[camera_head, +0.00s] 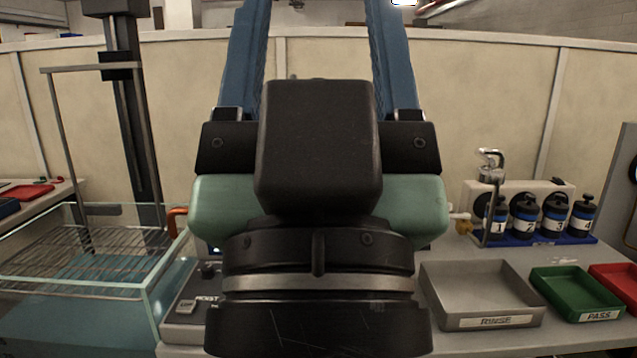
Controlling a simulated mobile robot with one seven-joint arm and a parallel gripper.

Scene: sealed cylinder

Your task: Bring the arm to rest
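My gripper (314,30) is large in the middle of the view, with its black wrist and green body nearest the camera. Its two blue fingers point up and reach the top edge of the picture.
At left stands a glass tank (150,300) with a wire rack and a dark upright post (135,130). A control box (185,305) is partly hidden. At right are a grey RINSE tray (480,322), green PASS tray (600,316), red tray (625,274) and several numbered dark bottles (524,228).

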